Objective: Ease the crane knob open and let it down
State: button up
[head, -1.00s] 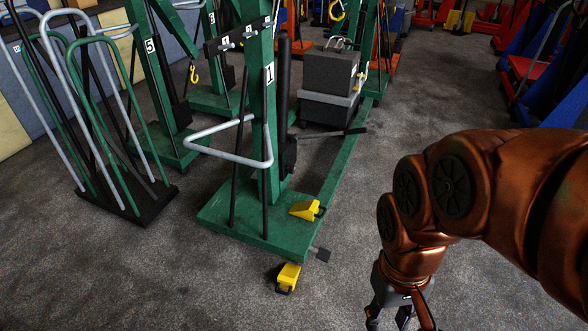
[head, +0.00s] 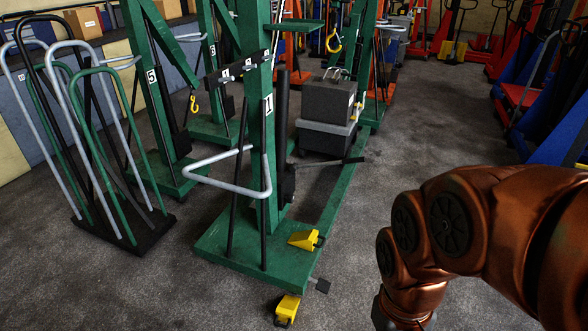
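A green shop crane marked 1 (head: 259,150) stands upright in the middle of the head view on a green base. A grey handlebar (head: 212,184) sticks out from its post toward the left. A black pump cylinder (head: 288,182) is on the right side of the post, with a lever (head: 330,162) pointing right. I cannot make out the knob at this size. A grey block load (head: 327,112) rests low behind the post. My gripper is below the bottom edge; only my copper arm shows at the lower right, apart from the crane.
A rack of bent tubes (head: 152,232) stands at left. Another green crane marked 5 (head: 150,90) is behind. Carpet right of the crane is clear.

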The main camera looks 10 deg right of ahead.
aim_at(290, 200)
jog(key=z, duration=0.9)
jog(key=i, duration=2.35)
jog(key=u, duration=2.65)
